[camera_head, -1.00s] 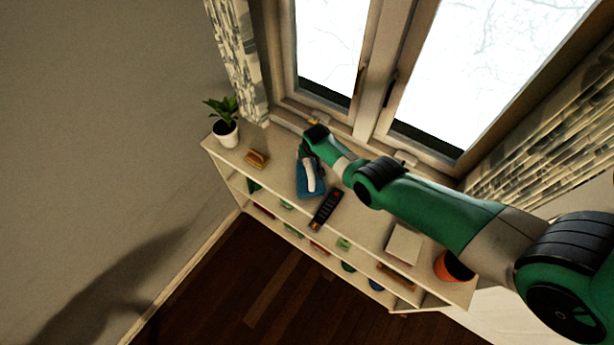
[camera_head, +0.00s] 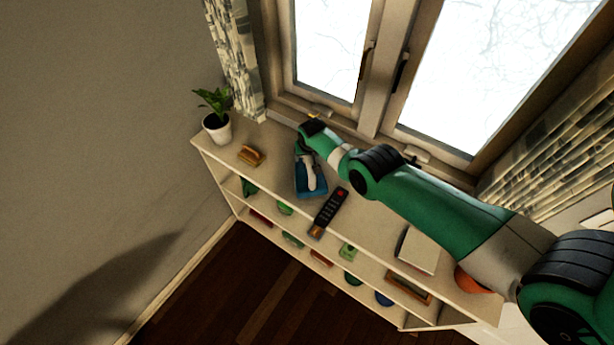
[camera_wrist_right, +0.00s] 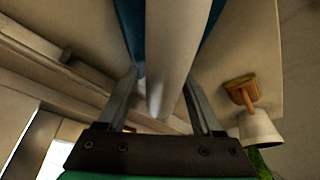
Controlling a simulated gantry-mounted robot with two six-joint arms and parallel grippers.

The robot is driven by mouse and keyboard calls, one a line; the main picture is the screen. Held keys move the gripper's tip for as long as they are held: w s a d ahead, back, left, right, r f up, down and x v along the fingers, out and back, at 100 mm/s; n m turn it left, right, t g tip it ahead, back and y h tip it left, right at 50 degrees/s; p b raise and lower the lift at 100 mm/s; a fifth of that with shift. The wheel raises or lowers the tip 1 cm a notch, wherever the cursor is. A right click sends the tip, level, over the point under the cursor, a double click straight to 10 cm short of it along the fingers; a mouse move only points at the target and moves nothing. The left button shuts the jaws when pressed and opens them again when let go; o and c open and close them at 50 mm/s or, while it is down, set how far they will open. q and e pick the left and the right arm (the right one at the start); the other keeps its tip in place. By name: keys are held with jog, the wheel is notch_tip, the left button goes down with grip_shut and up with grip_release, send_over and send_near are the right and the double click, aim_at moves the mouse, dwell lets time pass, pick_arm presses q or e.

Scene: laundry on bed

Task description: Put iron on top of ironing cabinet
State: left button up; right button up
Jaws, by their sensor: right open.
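The iron (camera_head: 312,186), blue with a pale handle, sits on the top board of a low white shelf under the window. In the right wrist view its pale handle (camera_wrist_right: 170,50) runs between my two fingers, with its blue body behind. My right gripper (camera_wrist_right: 160,82) is open, with one finger on each side of the handle; I cannot tell whether either touches it. In the head view this gripper is mostly hidden behind its wrist. My left gripper is not in view. I see nothing that I can clearly tell is the ironing cabinet.
The white shelf (camera_head: 375,222) also bears a potted plant (camera_head: 217,128), a brush (camera_head: 250,155), a black remote (camera_head: 328,212), a pale box (camera_head: 418,250) and an orange pot (camera_head: 472,280). The window and curtains stand close behind. Dark wooden floor (camera_head: 230,295) lies open in front.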

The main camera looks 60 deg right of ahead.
jog(key=shift+c, duration=0.2)
grip_shut()
dwell(1.2)
jog(key=shift+w+r, duration=0.1)
